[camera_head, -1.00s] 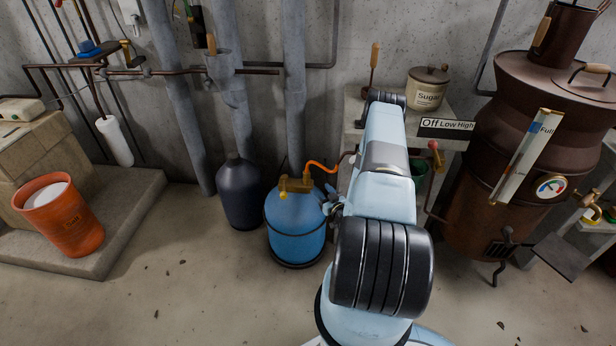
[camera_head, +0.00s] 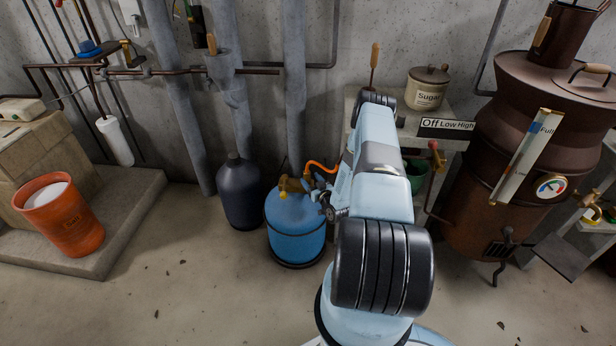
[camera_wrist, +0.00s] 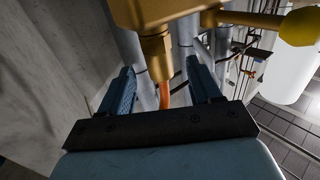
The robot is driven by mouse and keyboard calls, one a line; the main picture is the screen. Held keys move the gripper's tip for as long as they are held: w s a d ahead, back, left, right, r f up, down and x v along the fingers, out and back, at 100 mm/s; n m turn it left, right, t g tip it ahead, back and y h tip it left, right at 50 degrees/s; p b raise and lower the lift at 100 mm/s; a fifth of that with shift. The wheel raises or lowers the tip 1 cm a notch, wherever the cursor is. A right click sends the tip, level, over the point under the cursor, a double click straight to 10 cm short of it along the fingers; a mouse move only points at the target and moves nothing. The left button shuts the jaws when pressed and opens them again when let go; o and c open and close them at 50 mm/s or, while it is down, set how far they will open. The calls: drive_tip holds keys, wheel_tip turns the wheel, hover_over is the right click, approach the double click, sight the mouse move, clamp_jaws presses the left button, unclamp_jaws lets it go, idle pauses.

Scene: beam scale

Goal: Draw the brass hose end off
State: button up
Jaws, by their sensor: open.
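The brass hose end (camera_wrist: 155,58) joins the orange hose (camera_wrist: 164,95) to the brass valve (camera_wrist: 165,12); in the wrist view it hangs from the valve body. My gripper (camera_wrist: 162,82) is open, its two fingers on either side of the hose with a gap to each. I cannot tell how far the hose end reaches between them. In the head view, the brass valve (camera_head: 290,184) tops the blue gas bottle (camera_head: 295,225), and the orange hose (camera_head: 322,166) leaves it to the right. My gripper covers the hose end there.
A dark bottle (camera_head: 240,195) stands left of the blue one. The stone bench (camera_head: 358,105) with the sugar pot (camera_head: 428,88) is behind my arm. A brown stove (camera_head: 480,180) stands right. Grey pipes (camera_head: 296,80) run up the wall close behind. A yellow knob (camera_wrist: 300,27) sticks out right of the valve.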

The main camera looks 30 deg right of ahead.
sight(309, 177)
drive_tip(key=w, duration=0.4)
drive_tip(key=shift+w+r, duration=0.1)
drive_tip(key=shift+w, duration=0.05)
drive_tip(key=shift+c, duration=0.3)
drive_tip(key=c, duration=1)
